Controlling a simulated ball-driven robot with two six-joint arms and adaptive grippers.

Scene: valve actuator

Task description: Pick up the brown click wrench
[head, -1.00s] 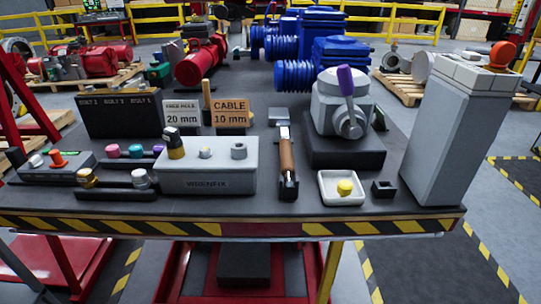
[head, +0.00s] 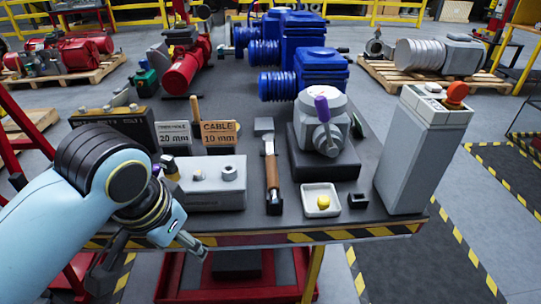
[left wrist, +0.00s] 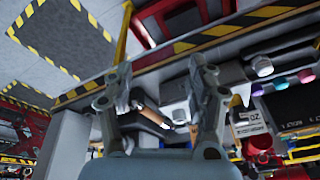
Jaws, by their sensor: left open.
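My left gripper (head: 155,256) is open and empty at the table's front left edge, left of and nearer than the wrench. Both its fingers show spread in the left wrist view (left wrist: 160,92). My right gripper is not in view.
A grey block (head: 213,190) stands left of the wrench. A white tray with a yellow piece (head: 323,203) and a small black block (head: 358,201) lie to its right. A valve with a purple handle (head: 322,108) and a tall grey pedestal (head: 415,150) stand farther right.

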